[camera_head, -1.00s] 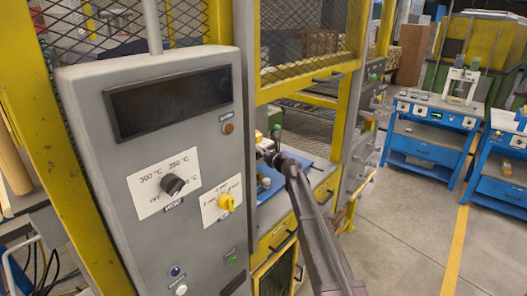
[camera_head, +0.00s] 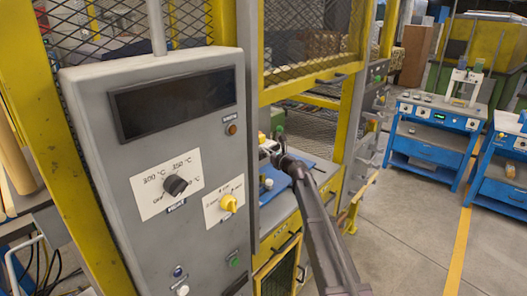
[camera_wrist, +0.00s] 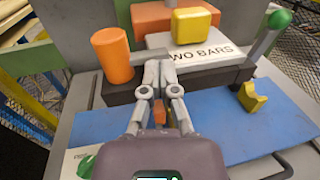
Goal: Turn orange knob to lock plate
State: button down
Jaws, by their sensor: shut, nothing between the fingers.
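In the wrist view an orange upright cylinder (camera_wrist: 112,55), the likely orange knob, stands on a dark bar to the left of my gripper. My gripper (camera_wrist: 160,68) is shut and empty; its tips are just right of the cylinder, with a small gap in the picture. A white plate (camera_wrist: 195,47) marked "WO BARS", its first letter hidden by the fingers, lies beyond the tips. In the head view my gripper (camera_head: 267,146) is small over the bench and details there are unclear.
A green-knobbed lever (camera_wrist: 279,19) rises at the right. A yellow notched piece (camera_wrist: 251,97) lies on the blue mat (camera_wrist: 225,125). A grey control panel (camera_head: 150,150) with a yellow rotary switch (camera_head: 229,204) stands left of my arm.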

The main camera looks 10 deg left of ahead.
jog(key=w+d+v, duration=0.1)
jog(key=w+v, duration=0.1)
jog(key=v, duration=1)
jog(key=shift+d, duration=0.4)
jog(key=shift+r, duration=0.1)
